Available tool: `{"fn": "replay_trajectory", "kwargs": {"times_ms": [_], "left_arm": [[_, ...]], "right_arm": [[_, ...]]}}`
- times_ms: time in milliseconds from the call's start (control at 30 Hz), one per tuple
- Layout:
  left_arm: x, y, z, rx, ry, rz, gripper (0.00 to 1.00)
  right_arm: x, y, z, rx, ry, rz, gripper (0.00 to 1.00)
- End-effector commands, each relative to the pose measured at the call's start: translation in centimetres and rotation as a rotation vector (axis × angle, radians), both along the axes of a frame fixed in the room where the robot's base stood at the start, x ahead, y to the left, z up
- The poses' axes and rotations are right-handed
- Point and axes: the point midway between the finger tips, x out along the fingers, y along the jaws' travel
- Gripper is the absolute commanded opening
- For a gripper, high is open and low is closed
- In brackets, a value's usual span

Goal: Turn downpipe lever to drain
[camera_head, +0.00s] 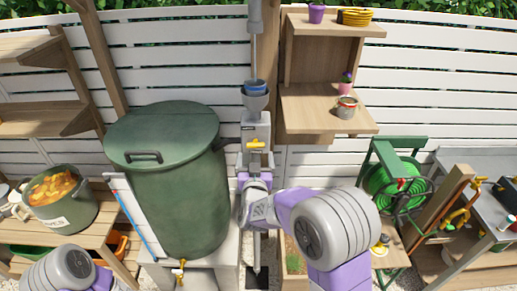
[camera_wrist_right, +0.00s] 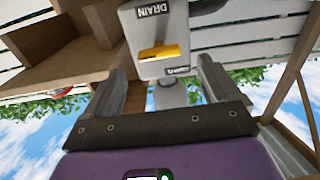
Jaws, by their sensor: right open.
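The yellow downpipe lever (camera_head: 256,143) is on a grey diverter box (camera_head: 249,128) on the downpipe, beside the green water barrel (camera_head: 165,170). In the right wrist view the lever (camera_wrist_right: 159,52) lies nearly crosswise, below the label DRAIN (camera_wrist_right: 152,9); a second label (camera_wrist_right: 177,71) is partly hidden. My right gripper (camera_head: 257,158) is just below the lever. In the wrist view its fingers (camera_wrist_right: 163,72) are apart, with the lever showing beyond and between their tips; contact is not visible. My left arm shows at the lower left, its gripper outside the picture.
Wooden shelves (camera_head: 325,107) with pots stand close on the right. A green hose reel (camera_head: 393,182) and workbench are farther right.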

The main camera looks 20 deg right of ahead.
Motion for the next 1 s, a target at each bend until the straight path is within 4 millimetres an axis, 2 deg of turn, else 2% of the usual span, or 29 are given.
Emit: {"fn": "replay_trajectory", "kwargs": {"times_ms": [100,300,667,1000], "left_arm": [[0.0,0.0,0.4,0.0,0.0,0.0,0.43],[0.0,0.0,0.7,0.0,0.0,0.0,0.43],[0.0,0.0,0.7,0.0,0.0,0.0,0.43],[0.0,0.0,0.7,0.0,0.0,0.0,0.43]], "right_arm": [[1.9,-0.7,0.0,-0.001,0.001,-0.003,0.89],[3.9,-1.2,0.0,0.0,0.001,-0.002,0.89],[4.4,-1.3,-0.1,0.002,0.003,0.0,0.89],[4.4,-1.3,-0.1,0.002,0.003,0.0,0.39]]}}
